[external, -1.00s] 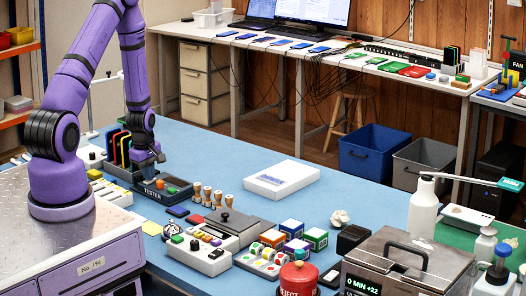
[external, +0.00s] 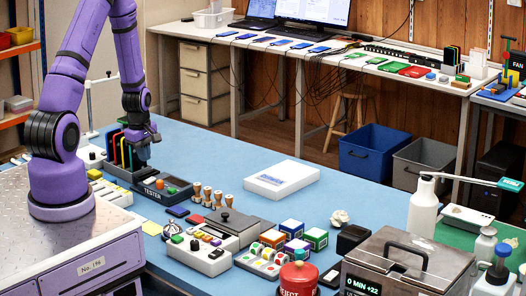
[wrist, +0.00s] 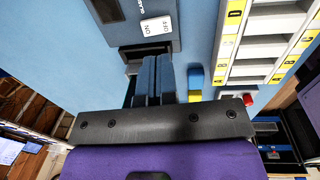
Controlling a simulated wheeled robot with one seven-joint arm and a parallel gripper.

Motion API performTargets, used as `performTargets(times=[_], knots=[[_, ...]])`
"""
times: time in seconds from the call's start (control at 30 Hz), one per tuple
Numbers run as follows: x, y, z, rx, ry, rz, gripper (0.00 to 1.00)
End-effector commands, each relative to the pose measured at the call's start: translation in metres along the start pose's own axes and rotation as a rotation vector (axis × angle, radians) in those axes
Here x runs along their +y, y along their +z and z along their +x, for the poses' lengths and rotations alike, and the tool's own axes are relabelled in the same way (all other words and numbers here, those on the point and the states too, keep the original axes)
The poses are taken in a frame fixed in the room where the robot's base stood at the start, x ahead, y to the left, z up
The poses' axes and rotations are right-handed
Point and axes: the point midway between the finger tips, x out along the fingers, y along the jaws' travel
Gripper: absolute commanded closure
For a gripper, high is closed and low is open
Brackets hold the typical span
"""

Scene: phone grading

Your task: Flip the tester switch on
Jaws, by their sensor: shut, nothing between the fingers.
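The tester (external: 160,192) is a dark box on the blue table, with an orange button, a small white piece and a green piece on top. In the wrist view, a dark grey box that looks like the tester (wrist: 187,44) is at the top, with a small white marked patch (wrist: 156,26) on it. The switch lever is not clear, so I cannot tell its position. My gripper (external: 143,160) is above the tester's back left end, apart from it. Its two blue fingers (wrist: 155,60) are together in the wrist view, with nothing between them.
A rack of coloured boards (external: 122,152) stands close left of my gripper. Wooden stamps (external: 207,194) stand right of the tester. A white box (external: 283,180) lies farther right. The wrist view shows a white tray with yellow labels (wrist: 263,48). The blue table behind the tester is clear.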

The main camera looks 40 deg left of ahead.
Motion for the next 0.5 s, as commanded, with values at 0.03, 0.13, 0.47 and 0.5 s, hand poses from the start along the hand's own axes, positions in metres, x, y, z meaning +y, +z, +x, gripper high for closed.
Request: performTargets(times=[0.03, 0.13, 0.47, 0.5], knots=[[0.001, 0.000, -0.009, 0.002, 0.004, 0.000, 1.00], [0.000, 0.000, -0.024, 0.001, 0.004, 0.001, 1.00], [-0.002, 0.000, -0.065, 0.001, 0.002, 0.001, 1.00], [-0.002, 0.000, -0.068, 0.001, 0.002, 0.001, 1.00]])
